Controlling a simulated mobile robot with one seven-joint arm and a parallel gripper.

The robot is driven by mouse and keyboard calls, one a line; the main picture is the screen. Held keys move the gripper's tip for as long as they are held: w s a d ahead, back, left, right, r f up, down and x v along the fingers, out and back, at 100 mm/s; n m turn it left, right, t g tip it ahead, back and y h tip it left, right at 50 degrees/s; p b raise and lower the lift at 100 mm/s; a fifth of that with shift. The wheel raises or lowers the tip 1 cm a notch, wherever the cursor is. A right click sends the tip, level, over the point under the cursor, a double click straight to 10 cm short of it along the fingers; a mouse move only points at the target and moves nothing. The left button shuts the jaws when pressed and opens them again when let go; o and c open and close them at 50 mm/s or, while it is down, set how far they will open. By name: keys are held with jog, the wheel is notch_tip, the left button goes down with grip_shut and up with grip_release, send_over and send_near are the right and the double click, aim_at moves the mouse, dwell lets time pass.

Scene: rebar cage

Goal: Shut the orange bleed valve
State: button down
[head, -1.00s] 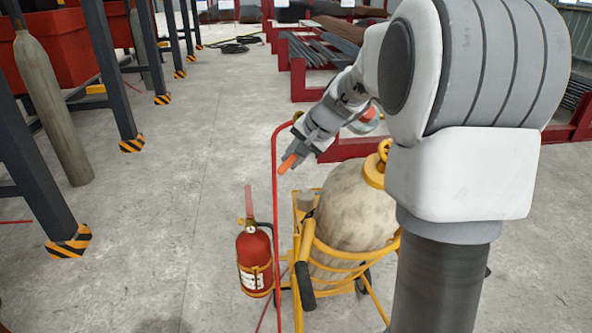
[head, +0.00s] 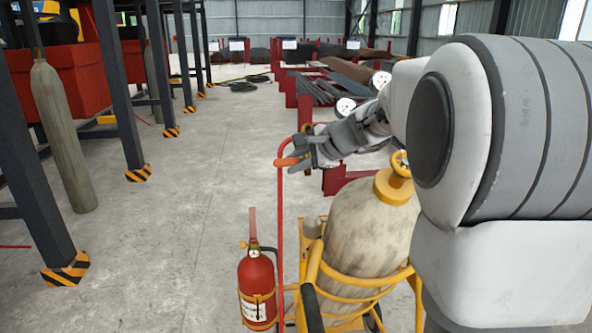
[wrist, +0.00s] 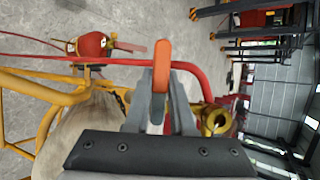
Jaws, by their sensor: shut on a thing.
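The orange valve handle (wrist: 161,66) sticks out from between my gripper's (wrist: 163,106) fingers in the wrist view. The gripper is shut on it. In the head view the handle (head: 287,162) shows as a short orange bar lying nearly level at the tips of my gripper (head: 308,152), beside the upper bend of a red hose or pipe (head: 280,230). A brass fitting (wrist: 214,121) sits right of the fingers in the wrist view. The fingers hide the handle's root, so its joint to the valve body cannot be seen.
A large worn cylinder (head: 372,225) stands in a yellow cart (head: 330,275) below my arm. A red fire extinguisher (head: 257,285) is left of it. A grey cylinder (head: 62,135) and dark posts stand at the left. The floor between is clear.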

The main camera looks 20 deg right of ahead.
dwell(0.6)
jog(key=c, duration=0.8)
grip_release()
jog(key=shift+o, duration=0.2)
jog(key=shift+r, duration=0.1)
jog(key=p+v, duration=0.4)
jog(key=v, duration=1.3)
jog(key=shift+s, duration=0.15)
